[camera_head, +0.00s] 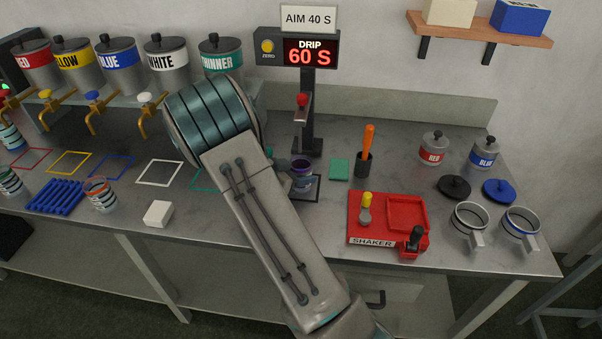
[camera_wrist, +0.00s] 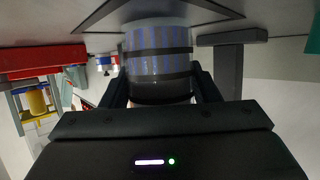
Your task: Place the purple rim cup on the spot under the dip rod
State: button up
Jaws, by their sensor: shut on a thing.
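The purple rim cup (camera_head: 302,168) is at the foot of the drip stand in the head view, over the dark-edged square spot (camera_head: 314,196). It stands upright below the dip rod's red knob (camera_head: 302,100). In the wrist view the cup (camera_wrist: 158,50), clear with purple stripes and dark bands, sits between both fingers of my gripper (camera_wrist: 160,92), which is shut on it. The wrist picture is upside down, and the cup's base overlaps the dark square at the top. I cannot tell whether the base touches it. My arm hides most of my gripper in the head view.
The display (camera_head: 310,52) reads DRIP 60 S, under an AIM 40 S sign. A green pad (camera_head: 339,170), an orange-handled tool in a holder (camera_head: 364,164) and the red shaker (camera_head: 375,232) are to the right. A white block (camera_head: 158,214) lies left of my arm.

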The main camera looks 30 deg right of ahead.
jog(key=o, duration=1.1)
jog(key=shift+f, duration=0.1)
jog(key=shift+o, duration=0.2)
